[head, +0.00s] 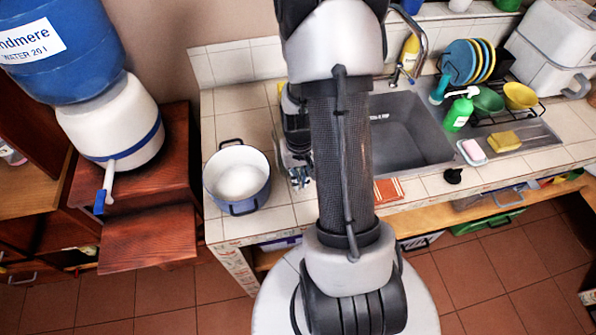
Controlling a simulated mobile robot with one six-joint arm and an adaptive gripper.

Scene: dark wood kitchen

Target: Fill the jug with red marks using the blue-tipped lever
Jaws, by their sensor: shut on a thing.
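The water dispenser (112,120) stands at the left, a blue bottle on a white base with a blue band. Its white lever with a blue tip (100,203) points down at the front, above a lower wooden step. My gripper (300,178) is over the counter, right of the blue pot and well to the right of the lever. My own arm covers much of it. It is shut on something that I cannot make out. I cannot pick out a jug with red marks in this view; my arm hides part of the counter.
A blue pot with a white inside (237,181) stands on the tiled counter (230,115) close to my gripper. The wooden step (150,240) under the lever is bare. A sink (408,135), a green bottle (458,112) and a dish rack are to the right.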

